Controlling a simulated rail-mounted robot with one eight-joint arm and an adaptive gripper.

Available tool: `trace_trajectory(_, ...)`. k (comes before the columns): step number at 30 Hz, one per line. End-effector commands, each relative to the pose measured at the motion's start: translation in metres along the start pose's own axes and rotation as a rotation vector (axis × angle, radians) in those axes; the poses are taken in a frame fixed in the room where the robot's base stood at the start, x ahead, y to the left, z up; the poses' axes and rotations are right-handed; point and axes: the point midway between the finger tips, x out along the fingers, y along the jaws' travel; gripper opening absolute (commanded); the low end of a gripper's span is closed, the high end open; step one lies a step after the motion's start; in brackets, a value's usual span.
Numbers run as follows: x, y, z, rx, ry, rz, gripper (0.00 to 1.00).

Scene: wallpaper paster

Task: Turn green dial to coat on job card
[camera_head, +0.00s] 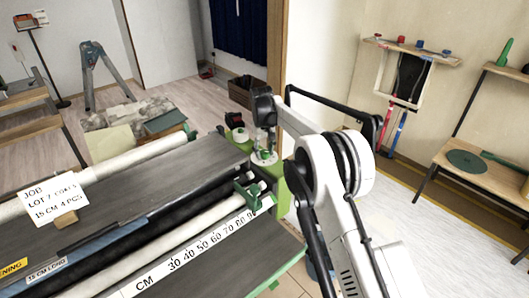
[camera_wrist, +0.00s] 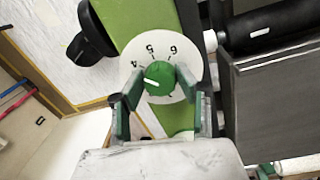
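The green dial (camera_wrist: 159,78) is a round knob on a white numbered disc (camera_wrist: 190,56). The numbers 4, 5 and 6 show along the upper edge. A white mark on the knob points left, below the 4; lower numbers are partly hidden by my fingers. My gripper (camera_wrist: 159,88) has one finger on each side of the knob, spread, with a small gap visible on the left. In the head view my gripper (camera_head: 264,138) is over the dial at the machine's far right end. The white job card (camera_head: 52,199) stands at left; its coat number is hard to read.
The paster machine has a long dark bed (camera_head: 150,185), white rollers (camera_head: 130,158) and a centimetre scale (camera_head: 190,252). A green clamp (camera_head: 249,194) sits near the dial. A black knob (camera_wrist: 92,30) stands beside the green end plate in the wrist view.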

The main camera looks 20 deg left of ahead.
Motion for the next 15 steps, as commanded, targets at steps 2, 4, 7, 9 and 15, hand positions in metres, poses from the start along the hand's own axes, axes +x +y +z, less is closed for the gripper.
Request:
trace_trajectory(2,-0.0001,0.0000,0.0000,0.000,0.000,0.000,0.21)
trace_trajectory(4,-0.0002,0.0000,0.0000,0.000,0.000,0.000,0.11)
trace_trajectory(7,-0.0002,0.0000,0.0000,0.001,0.000,0.000,0.06)
trace_trajectory(9,-0.0001,-0.0001,0.0000,0.004,0.000,0.000,0.06)
trace_trajectory(15,0.0010,-0.0003,-0.0002,0.053,-0.002,0.000,0.06)
